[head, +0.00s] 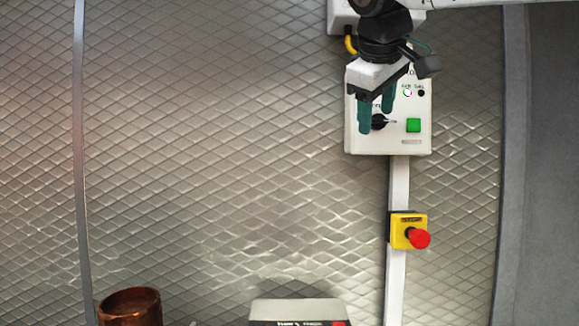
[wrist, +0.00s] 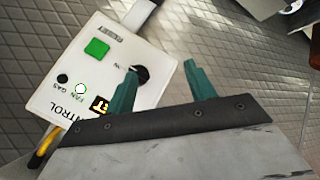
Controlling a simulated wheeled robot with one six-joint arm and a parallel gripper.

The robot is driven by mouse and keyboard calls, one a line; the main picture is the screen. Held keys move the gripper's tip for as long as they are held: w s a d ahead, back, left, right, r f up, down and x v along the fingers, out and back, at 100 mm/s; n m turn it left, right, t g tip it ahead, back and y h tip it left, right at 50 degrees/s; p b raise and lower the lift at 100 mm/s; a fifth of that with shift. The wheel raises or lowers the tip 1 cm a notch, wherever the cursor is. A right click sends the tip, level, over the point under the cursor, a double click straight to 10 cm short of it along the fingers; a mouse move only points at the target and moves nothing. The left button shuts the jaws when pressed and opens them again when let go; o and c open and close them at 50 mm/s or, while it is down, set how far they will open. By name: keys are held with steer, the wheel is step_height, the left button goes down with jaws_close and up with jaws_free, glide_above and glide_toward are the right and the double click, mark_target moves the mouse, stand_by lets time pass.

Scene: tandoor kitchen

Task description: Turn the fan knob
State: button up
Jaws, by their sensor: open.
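The fan knob is a black rotary knob (head: 379,122) on the lower left of a white control box (head: 421,143) on the wall. In the wrist view the knob (wrist: 142,73) shows just beyond the tip of one finger, on the white box (wrist: 120,55). My gripper (head: 376,117) has teal fingers that are apart with nothing between them. It hangs in front of the box, close to the knob. In the wrist view my gripper (wrist: 163,80) has one finger overlapping the knob's edge and the other off the box's side. I cannot tell whether a finger touches the knob.
A green button (head: 413,125) sits right of the knob, with small indicators (head: 408,92) above. Below the box, a red emergency stop (head: 419,239) on a yellow housing sits on a white conduit (head: 399,183). A copper pot (head: 130,306) stands lower left. The quilted metal wall (head: 230,150) is otherwise clear.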

steer(key=s+d+f+m+g, duration=0.2)
steer(key=s+d+f, duration=0.1)
steer(key=s+f, duration=0.6)
steer(key=s+d+f+m+g+y, duration=0.1)
steer(key=s+d+f+m+g, duration=0.2)
steer(key=s+f, duration=0.5)
steer(key=s+d+f+m+g+y, duration=0.1)
steer(key=s+d+f, duration=0.4)
steer(key=f, duration=1.7)
steer(key=shift+s+f+m+g, duration=0.2)
steer(key=shift+s+m+g, duration=0.65)
steer(key=shift+s, duration=1.45)
steer(key=shift+d, duration=0.1)
